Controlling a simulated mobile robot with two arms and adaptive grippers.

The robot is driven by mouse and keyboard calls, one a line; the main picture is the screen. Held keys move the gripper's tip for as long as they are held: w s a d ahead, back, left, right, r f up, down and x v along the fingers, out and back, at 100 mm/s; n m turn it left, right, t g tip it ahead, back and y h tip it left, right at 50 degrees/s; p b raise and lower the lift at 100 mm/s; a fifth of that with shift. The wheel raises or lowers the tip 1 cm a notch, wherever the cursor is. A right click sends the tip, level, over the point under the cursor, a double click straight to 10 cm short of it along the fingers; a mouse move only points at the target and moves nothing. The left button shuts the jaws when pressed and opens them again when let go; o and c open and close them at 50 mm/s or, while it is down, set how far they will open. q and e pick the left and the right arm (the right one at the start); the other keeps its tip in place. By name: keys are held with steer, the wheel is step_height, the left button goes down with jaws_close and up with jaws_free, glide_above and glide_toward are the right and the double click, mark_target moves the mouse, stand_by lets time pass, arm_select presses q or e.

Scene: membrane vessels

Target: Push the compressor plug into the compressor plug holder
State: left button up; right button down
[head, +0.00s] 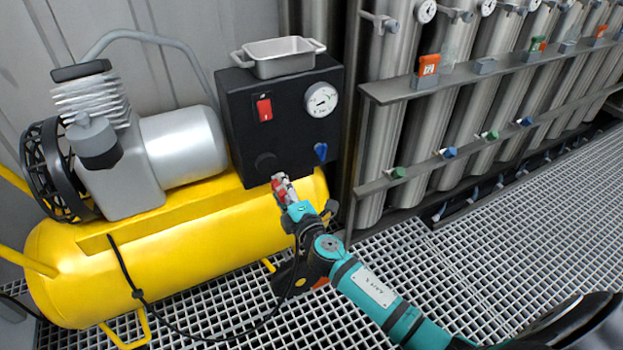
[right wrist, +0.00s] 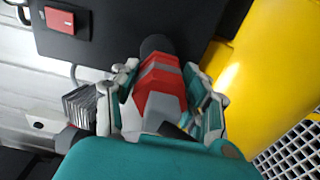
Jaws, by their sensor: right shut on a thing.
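The red and grey compressor plug (head: 280,184) is between the fingers of my right gripper (head: 287,192), which is shut on it. In the right wrist view the plug (right wrist: 158,88) sits between both fingers (right wrist: 165,100), its front end pointing at the black box. A dark round socket, apparently the compressor plug holder (head: 266,161), is low on the front of that box. In the head view the plug's tip is just below and right of it. In the right wrist view the plug partly covers the holder (right wrist: 156,45); I cannot tell whether they touch. My left gripper is not in view.
The black box (head: 240,125) has a red switch (head: 264,109), a gauge (head: 321,99), a blue knob (head: 320,151) and a metal tray (head: 270,68) on top. The yellow compressor tank (head: 150,250) lies below, with a dark cable (head: 215,338) hanging. Steel vessels (head: 385,120) stand right.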

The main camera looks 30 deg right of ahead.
mark_target(268, 165)
steer(key=shift+w+a+r, duration=0.1)
steer(key=shift+a, duration=0.05)
steer(key=shift+w, duration=0.15)
steer(key=shift+w+r, duration=0.15)
steer(key=shift+w, duration=0.4)
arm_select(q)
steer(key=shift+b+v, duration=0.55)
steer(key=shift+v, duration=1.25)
arm_select(e)
steer(key=shift+w, duration=2.1)
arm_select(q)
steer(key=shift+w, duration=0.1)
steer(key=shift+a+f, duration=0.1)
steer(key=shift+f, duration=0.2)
arm_select(e)
steer(key=shift+w, duration=0.55)
steer(key=c, duration=0.6)
jaws_free()
steer(key=shift+s, duration=0.1)
